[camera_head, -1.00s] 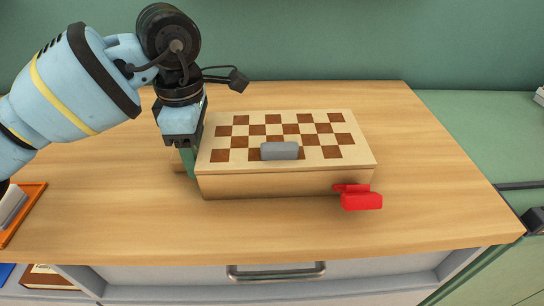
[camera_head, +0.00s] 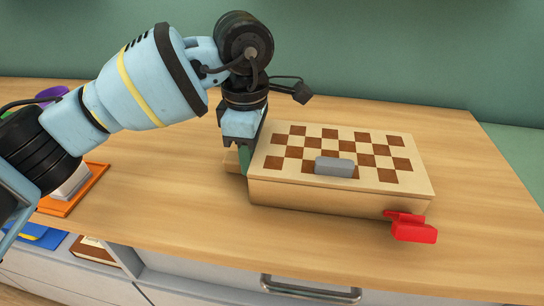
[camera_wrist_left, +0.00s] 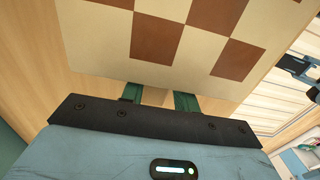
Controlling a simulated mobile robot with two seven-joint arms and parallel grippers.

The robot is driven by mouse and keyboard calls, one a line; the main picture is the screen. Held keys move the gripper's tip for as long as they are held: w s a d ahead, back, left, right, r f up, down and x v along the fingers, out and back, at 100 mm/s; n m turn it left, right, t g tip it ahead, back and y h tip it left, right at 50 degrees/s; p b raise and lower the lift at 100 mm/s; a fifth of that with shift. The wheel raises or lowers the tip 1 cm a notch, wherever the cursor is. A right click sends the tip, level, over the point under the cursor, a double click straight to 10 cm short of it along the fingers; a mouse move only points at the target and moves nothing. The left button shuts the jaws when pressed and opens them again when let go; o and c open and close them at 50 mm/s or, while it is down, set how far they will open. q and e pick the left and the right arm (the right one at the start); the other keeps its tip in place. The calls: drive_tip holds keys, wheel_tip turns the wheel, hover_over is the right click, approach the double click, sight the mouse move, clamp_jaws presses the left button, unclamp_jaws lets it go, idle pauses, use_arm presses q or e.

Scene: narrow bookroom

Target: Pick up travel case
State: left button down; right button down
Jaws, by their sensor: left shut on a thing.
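The travel case looks like a flat pale wooden box (camera_head: 340,197) with a brown-and-cream checkerboard top, resting on the wooden counter. A grey block (camera_head: 334,166) sits on its top and a red piece (camera_head: 413,230) is at its front right corner. My left gripper (camera_head: 246,158) points down at the case's left end, its green fingers shut there. The left wrist view shows the fingers (camera_wrist_left: 159,97) reaching to the edge of the checkered case (camera_wrist_left: 190,45). The exact part gripped is hidden. My right gripper is not in view.
A drawer with a metal handle (camera_head: 310,290) is below. A green wall (camera_head: 400,50) closes the back.

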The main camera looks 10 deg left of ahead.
use_arm(q)
wheel_tip(320, 180, up, 3)
drive_tip(key=shift+f, duration=0.15)
drive_tip(key=s+d, duration=0.1)
drive_tip(key=s, duration=0.4)
drive_tip(key=s+d+r, duration=0.1)
drive_tip(key=s, duration=0.4)
drive_tip(key=s+d+r, duration=0.1)
drive_tip(key=s, duration=0.4)
drive_tip(key=shift+s+d, duration=0.1)
drive_tip(key=shift+s, duration=0.25)
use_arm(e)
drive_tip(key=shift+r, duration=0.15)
